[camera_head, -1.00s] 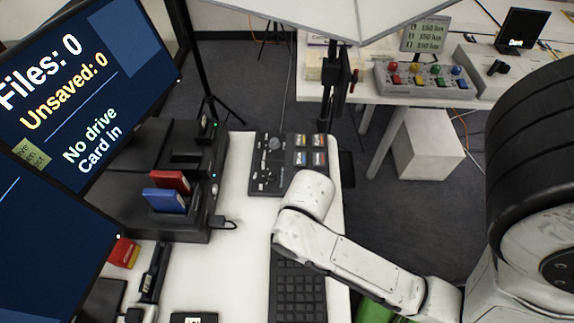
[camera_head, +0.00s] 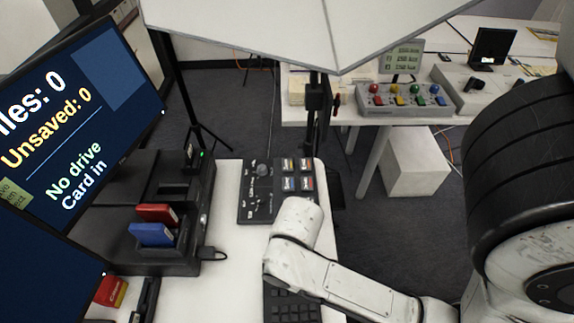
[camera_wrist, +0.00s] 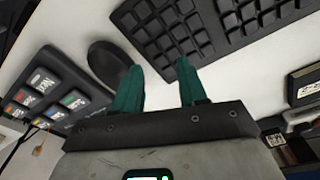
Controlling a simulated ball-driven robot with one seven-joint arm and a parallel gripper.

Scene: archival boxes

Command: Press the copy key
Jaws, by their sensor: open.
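A dark control panel (camera_head: 252,205) lies on the white desk, with a small block of square keys (camera_head: 297,175) carrying coloured labels at its right end. In the wrist view the labelled keys (camera_wrist: 45,95) show at the left, tilted; I cannot read which one is the copy key. My gripper (camera_wrist: 160,88) has two teal fingers, apart and empty. They hang over the desk between the keyboard and the panel, to the right of the labelled keys in that view. In the head view my arm hides the gripper.
A black keyboard (camera_head: 285,305) lies in front of the panel; a dark oval mouse (camera_wrist: 108,62) sits beside it. A black dock (camera_head: 170,262) holds a red cartridge (camera_head: 157,213) and a blue cartridge (camera_head: 151,234). A monitor (camera_head: 80,120) stands left. Another table carries coloured buttons (camera_head: 405,98).

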